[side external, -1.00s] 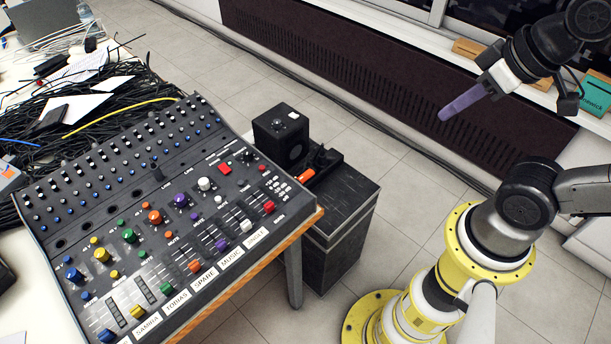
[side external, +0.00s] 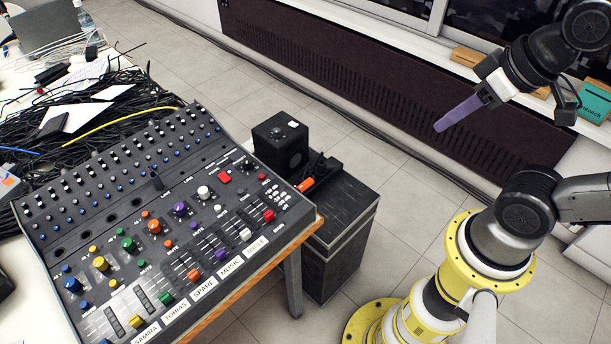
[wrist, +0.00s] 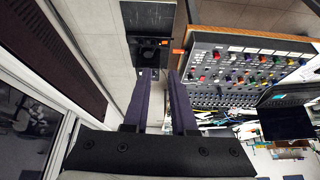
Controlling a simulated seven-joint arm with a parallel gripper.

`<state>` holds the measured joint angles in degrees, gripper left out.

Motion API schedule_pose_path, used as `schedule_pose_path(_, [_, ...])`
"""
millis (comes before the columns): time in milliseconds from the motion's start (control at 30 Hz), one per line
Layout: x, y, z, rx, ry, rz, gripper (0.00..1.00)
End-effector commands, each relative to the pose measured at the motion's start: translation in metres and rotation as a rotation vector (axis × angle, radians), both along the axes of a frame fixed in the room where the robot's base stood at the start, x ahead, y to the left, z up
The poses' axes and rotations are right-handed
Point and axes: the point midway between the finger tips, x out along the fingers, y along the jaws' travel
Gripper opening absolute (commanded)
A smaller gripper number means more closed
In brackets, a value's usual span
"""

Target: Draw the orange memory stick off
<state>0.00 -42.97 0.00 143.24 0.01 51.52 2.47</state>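The orange memory stick (side external: 304,184) is small and sits against a low black device (side external: 325,167) on top of a dark cabinet. How deep it sits in the device is too small to tell. In the wrist view the orange piece (wrist: 177,43) shows at the right side of the black items, beyond my fingertips. My gripper (side external: 438,127) has long purple fingers and hangs in the air to the right of the cabinet, well apart from the stick. In the wrist view my gripper (wrist: 160,73) is open, with an empty gap between its fingers.
A black speaker-like box (side external: 280,138) stands behind the stick. The dark cabinet (side external: 345,215) stands beside a table with a large mixing console (side external: 120,225). Cables clutter the table's far end. A dark radiator panel (side external: 370,85) runs along the wall. The air between gripper and cabinet looks clear.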

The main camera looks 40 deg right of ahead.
Motion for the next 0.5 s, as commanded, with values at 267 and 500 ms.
schedule_pose_path(267, [0.037, 0.001, 0.030, 0.260, -0.072, -0.440, 0.45])
schedule_pose_path(500, [0.127, 0.012, 0.029, 0.510, 0.009, -0.912, 0.45])
